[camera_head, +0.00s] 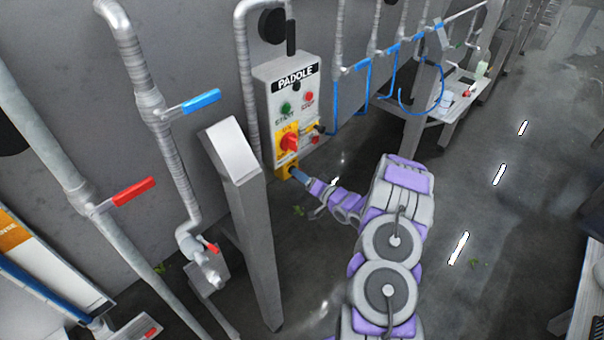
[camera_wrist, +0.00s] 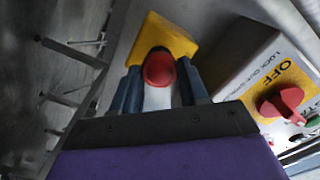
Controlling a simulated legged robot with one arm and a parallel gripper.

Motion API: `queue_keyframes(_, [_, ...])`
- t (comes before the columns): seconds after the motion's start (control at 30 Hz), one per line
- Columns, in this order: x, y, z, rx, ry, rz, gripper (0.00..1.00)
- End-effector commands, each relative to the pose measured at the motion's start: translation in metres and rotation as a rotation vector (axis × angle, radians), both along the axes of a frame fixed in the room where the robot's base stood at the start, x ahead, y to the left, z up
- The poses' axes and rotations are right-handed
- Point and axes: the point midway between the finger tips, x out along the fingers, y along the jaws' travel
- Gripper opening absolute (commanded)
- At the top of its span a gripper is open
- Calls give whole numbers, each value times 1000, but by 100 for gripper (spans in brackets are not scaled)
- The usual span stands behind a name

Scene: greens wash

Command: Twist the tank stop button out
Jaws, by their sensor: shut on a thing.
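The tank stop button is a red mushroom head (camera_wrist: 159,69) on a yellow box (camera_wrist: 160,34) in the wrist view. The yellow box also shows in the head view (camera_head: 284,172), at the lower edge of the paddle control panel. My gripper (camera_wrist: 159,88) has its dark blue fingers on either side of the red head, shut on it. In the head view my gripper (camera_head: 298,175) reaches the yellow box from the right, and the button is hidden there. Whether the button is in or out cannot be told.
The paddle panel (camera_head: 263,106) has a green start button, a red stop button and a red rotary switch (camera_head: 289,141), close above my gripper. A grey post (camera_head: 252,225) stands to the left. Pipes with valve handles line the wall.

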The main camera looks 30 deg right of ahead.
Motion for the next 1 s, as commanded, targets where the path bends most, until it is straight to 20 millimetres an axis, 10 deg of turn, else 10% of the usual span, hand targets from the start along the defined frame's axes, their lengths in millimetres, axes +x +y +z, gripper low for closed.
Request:
queue_keyframes(0.47, [0,-2,-1,13,8,-5,13])
queue_keyframes(0.5, [0,-2,-1,13,8,-5,46])
queue_keyframes(0.73, [-1,-1,0,13,6,-2,68])
queue_keyframes(1.0, [-2,0,0,12,5,-2,68])
